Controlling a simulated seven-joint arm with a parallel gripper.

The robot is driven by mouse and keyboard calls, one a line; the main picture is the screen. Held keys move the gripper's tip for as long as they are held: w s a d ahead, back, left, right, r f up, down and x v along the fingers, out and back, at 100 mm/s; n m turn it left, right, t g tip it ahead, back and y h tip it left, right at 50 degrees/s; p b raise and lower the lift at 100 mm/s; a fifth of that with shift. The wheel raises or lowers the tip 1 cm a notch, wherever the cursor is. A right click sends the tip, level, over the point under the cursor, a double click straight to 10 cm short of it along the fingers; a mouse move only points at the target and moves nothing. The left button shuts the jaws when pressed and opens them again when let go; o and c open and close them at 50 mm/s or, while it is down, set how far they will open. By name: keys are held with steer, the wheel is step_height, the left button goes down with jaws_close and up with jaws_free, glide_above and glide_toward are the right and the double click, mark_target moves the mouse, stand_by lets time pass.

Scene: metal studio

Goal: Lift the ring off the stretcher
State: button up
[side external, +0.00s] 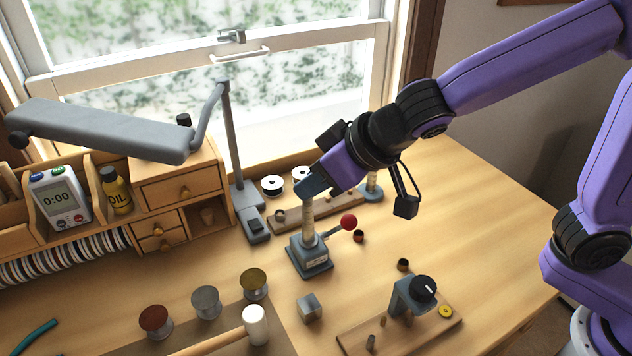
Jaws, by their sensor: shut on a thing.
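The stretcher (311,257) stands on the bench with a square grey base, an upright pale ribbed post and a lever ending in a red ball. My gripper (312,189) comes in from the upper right, with its fingers at the top of the post. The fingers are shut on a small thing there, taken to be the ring. The ring itself is hidden by the fingers, so I cannot tell whether it still sits around the post or is just clear of it.
A grey lamp (110,130) stands left of the stretcher, beside a wooden drawer cabinet (178,190). A wooden board (300,217) with a second post lies behind. In front are a metal cube (309,307), a mallet (255,325) and a tool on a board (412,295). The right side is clear.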

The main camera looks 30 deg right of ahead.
steer(key=shift+r, duration=1.25)
